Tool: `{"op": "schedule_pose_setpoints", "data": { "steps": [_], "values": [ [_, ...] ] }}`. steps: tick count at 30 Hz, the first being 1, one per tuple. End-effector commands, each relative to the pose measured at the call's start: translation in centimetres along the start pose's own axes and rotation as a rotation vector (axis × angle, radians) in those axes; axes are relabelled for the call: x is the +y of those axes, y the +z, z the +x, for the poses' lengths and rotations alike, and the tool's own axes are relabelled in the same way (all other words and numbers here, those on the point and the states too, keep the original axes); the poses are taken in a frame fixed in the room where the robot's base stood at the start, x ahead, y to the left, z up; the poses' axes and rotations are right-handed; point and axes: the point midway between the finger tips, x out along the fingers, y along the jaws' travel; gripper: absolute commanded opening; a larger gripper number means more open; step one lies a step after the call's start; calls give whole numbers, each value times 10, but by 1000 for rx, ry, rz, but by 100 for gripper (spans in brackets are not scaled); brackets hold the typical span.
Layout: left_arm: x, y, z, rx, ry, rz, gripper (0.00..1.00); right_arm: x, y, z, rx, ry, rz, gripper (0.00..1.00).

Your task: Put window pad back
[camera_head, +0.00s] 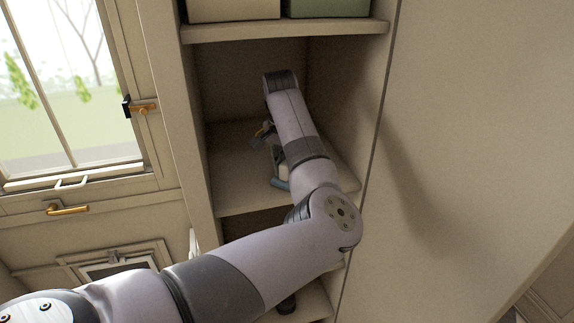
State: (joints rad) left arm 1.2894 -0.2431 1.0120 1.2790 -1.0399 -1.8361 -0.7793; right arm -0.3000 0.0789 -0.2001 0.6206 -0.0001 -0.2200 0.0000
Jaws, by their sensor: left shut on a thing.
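My left arm reaches into the middle compartment of the shelf unit (228,192). My left gripper (261,136) is small in the picture and partly hidden by my own arm. It is shut on what looks like the window pad (280,184), a pale thing with a blue lower edge. The pad is low in the compartment, just over or on the shelf board; I cannot tell if it touches. Its right side is hidden behind my arm. My right gripper is not in view.
Two boxes, one beige (233,9) and one green (328,8), stand on the shelf above. A dark object (287,304) is on a lower shelf. A window (70,90) with a brass handle is at left. The left part of the middle board is bare.

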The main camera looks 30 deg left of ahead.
Motion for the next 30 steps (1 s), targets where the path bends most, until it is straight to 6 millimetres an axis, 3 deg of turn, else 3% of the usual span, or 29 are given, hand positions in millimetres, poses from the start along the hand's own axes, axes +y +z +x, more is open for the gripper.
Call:
{"op": "schedule_pose_setpoints", "data": {
  "steps": [1, 21, 22, 30],
  "values": [
    [3, 6, 13, -27, 13, 1, 0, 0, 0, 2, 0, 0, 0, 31],
    [5, 8, 22, -30, 16, 4, 0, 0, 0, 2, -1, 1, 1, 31],
    [5, 8, 22, -30, 16, 4, 23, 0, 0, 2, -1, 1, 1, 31],
    [5, 8, 22, -29, 16, 5, 41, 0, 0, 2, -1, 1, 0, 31]
  ]
}}
